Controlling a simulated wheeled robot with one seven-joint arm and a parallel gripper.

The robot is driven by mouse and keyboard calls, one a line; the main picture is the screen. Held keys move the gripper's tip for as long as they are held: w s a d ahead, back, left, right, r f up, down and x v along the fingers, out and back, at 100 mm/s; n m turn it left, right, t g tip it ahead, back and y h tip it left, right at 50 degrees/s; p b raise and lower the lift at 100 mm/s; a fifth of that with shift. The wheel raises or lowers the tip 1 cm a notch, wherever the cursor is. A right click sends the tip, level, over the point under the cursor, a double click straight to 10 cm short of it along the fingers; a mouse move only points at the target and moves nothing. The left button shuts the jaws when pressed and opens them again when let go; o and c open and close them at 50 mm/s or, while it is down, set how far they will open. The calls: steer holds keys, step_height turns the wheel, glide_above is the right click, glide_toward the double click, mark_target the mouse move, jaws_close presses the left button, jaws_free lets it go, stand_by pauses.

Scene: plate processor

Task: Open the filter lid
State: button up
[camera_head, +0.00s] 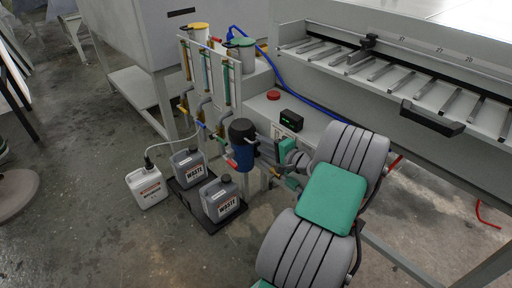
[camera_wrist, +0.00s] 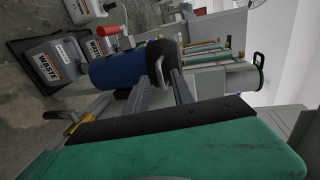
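The filter is a blue cylinder (camera_head: 243,158) with a black lid (camera_head: 242,130), at the centre of the head view. In the wrist view the blue body (camera_wrist: 115,72) lies sideways, with the black lid (camera_wrist: 165,48) at its right end and a pale curved handle (camera_wrist: 159,70) on the lid. The lid looks closed on the body. My gripper (camera_head: 263,150) is just right of the filter. In the wrist view my gripper (camera_wrist: 163,84) has its two grey fingers apart, their tips close to the handle. Whether they touch it I cannot tell.
Waste canisters (camera_head: 220,198) stand on a black tray (camera_head: 182,196) on the floor, beside a white canister (camera_head: 147,188). A panel with coloured tubes (camera_head: 207,75) rises behind the filter. A red button (camera_head: 273,95) and small display (camera_head: 291,120) sit on the machine nearby.

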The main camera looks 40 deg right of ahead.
mark_target(256, 142)
steer(key=w, duration=0.2)
steer(key=w+f, duration=0.1)
steer(key=w, duration=0.1)
steer(key=shift+a+b, duration=0.1)
steer(key=shift+b, duration=0.2)
steer(key=shift+r, duration=0.1)
steer(key=shift+s, duration=0.1)
jaws_close()
stand_by(0.9)
